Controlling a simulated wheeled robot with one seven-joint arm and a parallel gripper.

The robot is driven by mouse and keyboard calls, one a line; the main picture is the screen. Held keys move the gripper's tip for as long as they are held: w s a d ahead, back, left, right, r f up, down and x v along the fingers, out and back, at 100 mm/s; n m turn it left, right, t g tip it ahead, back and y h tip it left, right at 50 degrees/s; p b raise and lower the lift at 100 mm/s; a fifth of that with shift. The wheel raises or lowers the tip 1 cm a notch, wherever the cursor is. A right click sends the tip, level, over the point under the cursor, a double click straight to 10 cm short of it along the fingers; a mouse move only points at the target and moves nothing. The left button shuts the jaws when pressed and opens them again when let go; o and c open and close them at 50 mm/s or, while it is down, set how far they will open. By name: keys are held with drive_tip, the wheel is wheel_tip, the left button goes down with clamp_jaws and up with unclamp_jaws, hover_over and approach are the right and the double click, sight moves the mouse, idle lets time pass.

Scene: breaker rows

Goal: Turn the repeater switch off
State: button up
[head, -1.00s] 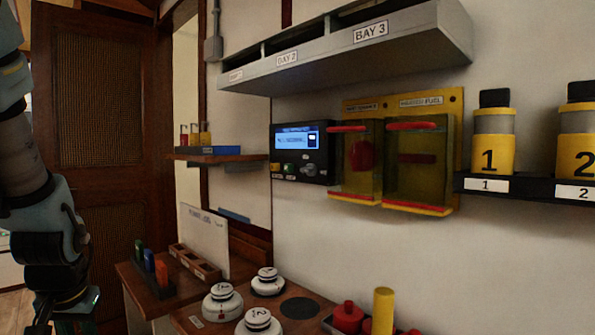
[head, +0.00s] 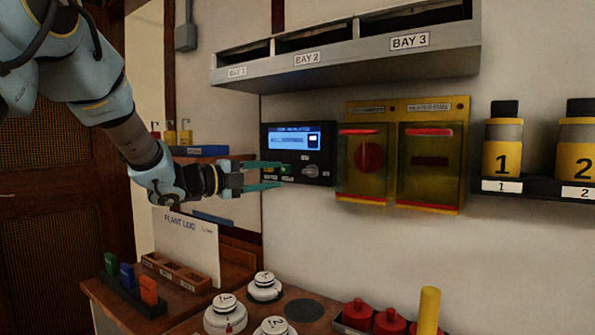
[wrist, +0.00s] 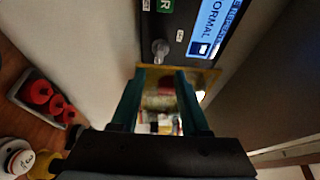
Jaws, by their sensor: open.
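A black control panel (head: 320,152) with a lit blue screen is on the wall, and its edge also shows in the wrist view (wrist: 178,28). A grey knob or toggle (head: 311,171) sits below the screen; it appears in the wrist view (wrist: 160,50) just beyond my fingertips. A green button (head: 286,168) is left of it. The labels are too small to read, so I cannot confirm which control is the repeater switch. My gripper (head: 281,175) is open and empty at the panel's left side, its fingers (wrist: 160,75) pointing right. I see no contact.
Yellow-framed covers stand right of the panel: one over a red knob (head: 368,157), one over a dark slot (head: 430,161). A grey bay shelf (head: 345,58) juts out above. A small shelf (head: 200,152) with bottles is behind my gripper. Below is a bench with white numbered knobs (head: 225,314).

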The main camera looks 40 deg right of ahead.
sight(305, 172)
drive_tip(key=d+p, duration=0.1)
drive_tip(key=d, duration=0.1)
drive_tip(key=d+p, duration=0.1)
drive_tip(key=d, duration=0.2)
drive_tip(key=s+d+p, duration=0.1)
drive_tip(key=d, duration=0.2)
drive_tip(key=shift+d+r, duration=0.1)
drive_tip(key=shift+d, duration=0.35)
clamp_jaws()
